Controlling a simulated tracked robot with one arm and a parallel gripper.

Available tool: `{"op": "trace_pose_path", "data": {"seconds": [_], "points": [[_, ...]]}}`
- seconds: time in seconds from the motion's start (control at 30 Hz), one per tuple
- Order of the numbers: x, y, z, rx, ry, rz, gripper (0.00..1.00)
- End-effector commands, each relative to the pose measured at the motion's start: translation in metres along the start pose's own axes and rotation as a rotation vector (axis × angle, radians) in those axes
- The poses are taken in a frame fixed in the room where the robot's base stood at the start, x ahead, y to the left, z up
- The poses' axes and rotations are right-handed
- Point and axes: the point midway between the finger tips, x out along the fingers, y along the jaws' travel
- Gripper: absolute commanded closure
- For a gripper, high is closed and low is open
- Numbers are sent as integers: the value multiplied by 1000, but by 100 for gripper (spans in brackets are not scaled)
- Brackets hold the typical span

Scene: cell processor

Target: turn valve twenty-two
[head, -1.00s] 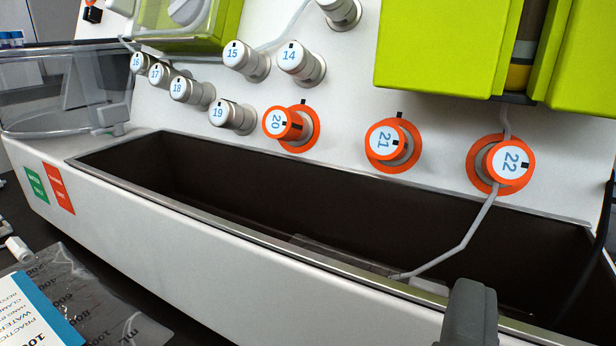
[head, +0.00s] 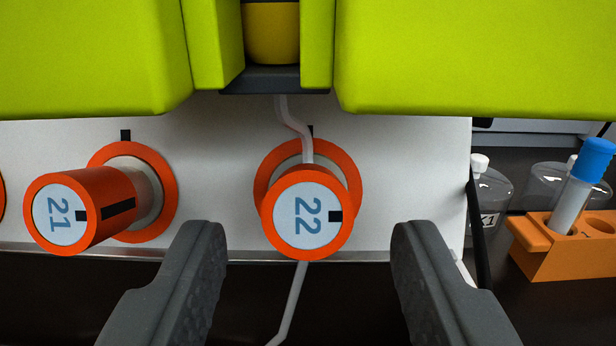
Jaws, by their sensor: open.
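Valve twenty-two (head: 306,214) is an orange knob with a pale blue face that reads 22. It sticks out from the white panel inside an orange ring. The number reads sideways, and the black mark on its face points right. A black tick on the panel stands above the ring. A thin pale tube runs down past the knob. My gripper (head: 308,250) is open, with one dark grey finger to the lower left of the valve and one to the lower right. Neither finger appears to touch it.
Valve twenty-one (head: 100,206) stands to the left, near my left finger. Green housings (head: 420,55) overhang the valve on both sides. A dark trough (head: 60,300) lies below. At right are an orange rack (head: 553,248) with a blue-capped tube and clear bottles.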

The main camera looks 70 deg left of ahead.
Motion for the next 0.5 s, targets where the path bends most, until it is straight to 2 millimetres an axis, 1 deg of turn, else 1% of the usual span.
{"op": "trace_pose_path", "data": {"seconds": [0.1,0.2,0.5], "points": [[11,-1,0,1,2,-2,54],[15,0,0,0,2,-1,54],[16,0,0,0,1,0,54]]}}
